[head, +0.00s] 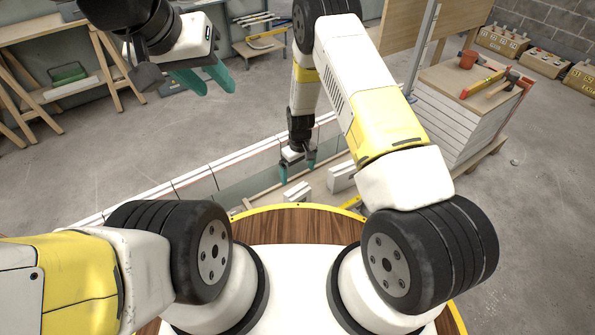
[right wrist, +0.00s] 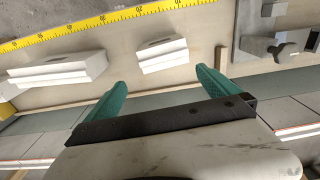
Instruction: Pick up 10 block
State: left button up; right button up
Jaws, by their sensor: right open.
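Two pale blocks lie on the board below my right gripper. In the right wrist view, one block (right wrist: 163,56) lies just beyond the gap between the fingertips, and a longer block (right wrist: 58,70) lies to its left. In the head view, pale blocks (head: 342,177) and (head: 297,195) show near my right gripper (head: 298,170). No number is readable on any block. My right gripper (right wrist: 160,82) is open and empty, its teal fingers apart and not touching a block. My left gripper (head: 217,92) hangs at the upper left, teal fingers apart and empty.
A yellow measuring tape (right wrist: 85,27) runs behind the blocks. A grey notched part (right wrist: 270,47) lies at the right of the wrist view. A stack of boards (head: 460,105) with tools stands at the right, and a wooden trestle table (head: 45,30) at the left.

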aim_at(297, 190)
jog(key=f, duration=0.1)
jog(key=s+f, duration=0.1)
jog(key=f, duration=0.3)
jog(key=shift+s+a, duration=0.1)
jog(key=shift+s, duration=0.2)
notch_tip(297, 190, down, 8)
jog(key=shift+r, duration=0.2)
jog(key=shift+w, duration=0.1)
jog(key=c, duration=1.8)
jog(key=shift+r, duration=0.1)
